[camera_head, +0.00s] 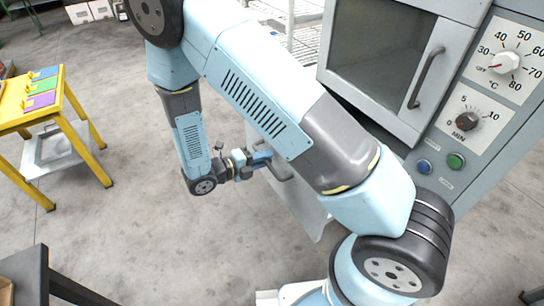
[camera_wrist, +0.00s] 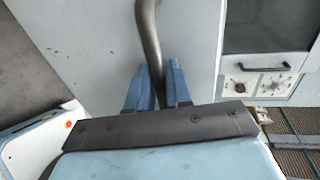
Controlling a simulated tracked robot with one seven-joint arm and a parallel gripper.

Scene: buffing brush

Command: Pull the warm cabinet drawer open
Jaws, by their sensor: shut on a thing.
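The warm cabinet (camera_head: 472,40) stands at the upper right of the head view, with a glass door and dials. Its pale drawer front (camera_head: 312,215) is below the door, partly hidden by my arm. In the wrist view the pale front (camera_wrist: 85,55) fills much of the upper left and middle. A grey bar handle (camera_wrist: 148,30) runs down from the top edge to my gripper (camera_wrist: 158,88). The blue fingers are shut on the handle, one on each side. In the head view my gripper (camera_head: 262,160) is at the handle (camera_head: 280,172). How far the drawer is out cannot be told.
A yellow table (camera_head: 62,100) with coloured plates stands at the left. A dark table edge (camera_head: 40,270) is at the lower left. A wire rack (camera_head: 305,30) stands behind my arm. Grey floor (camera_head: 130,230) between the yellow table and my arm is clear.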

